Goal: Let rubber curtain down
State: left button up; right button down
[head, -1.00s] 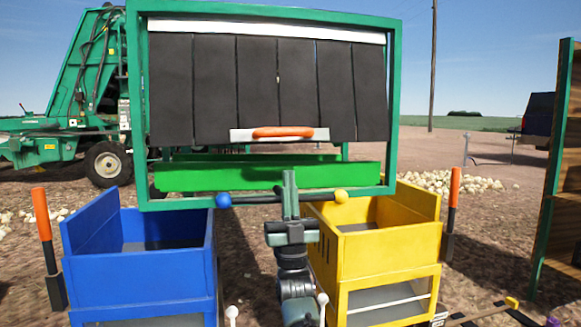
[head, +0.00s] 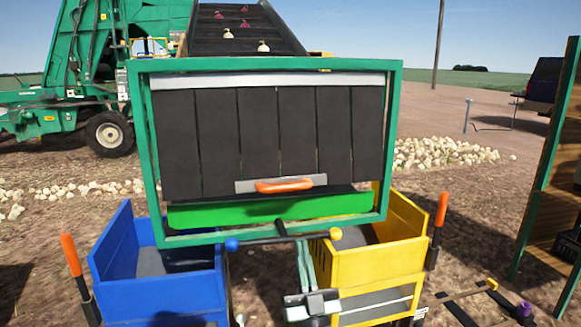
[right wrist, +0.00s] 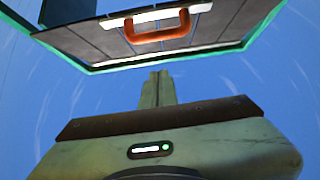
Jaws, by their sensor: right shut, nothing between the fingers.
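The rubber curtain (head: 278,135) hangs as several dark strips inside a green frame (head: 396,140). Its lower edge is just above a green plate (head: 270,209). A grey bar with an orange handle (head: 284,185) sits near the curtain's lower edge. My right gripper (head: 302,247) is below the frame, apart from the handle, and looks shut and empty. In the right wrist view the gripper (right wrist: 157,75) is shut, with the orange handle (right wrist: 160,34) beyond its tips. The left gripper is not in view.
A blue bin (head: 165,295) stands at the left and a yellow bin (head: 375,265) at the right. A bar with a blue knob (head: 232,244) and a yellow knob (head: 336,233) crosses below the frame. A conveyor carrying onions (head: 262,46) rises behind.

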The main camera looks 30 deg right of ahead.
pick_arm(q)
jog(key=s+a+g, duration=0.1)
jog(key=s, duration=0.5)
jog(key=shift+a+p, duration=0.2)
jog(key=shift+p, duration=0.2)
pick_arm(e)
jog(key=w+f+x, duration=0.1)
jog(key=x, duration=1.1)
jog(key=shift+w+d+f+g, duration=0.15)
jog(key=shift+w+f+g, duration=0.15)
jog(key=shift+w, duration=0.15)
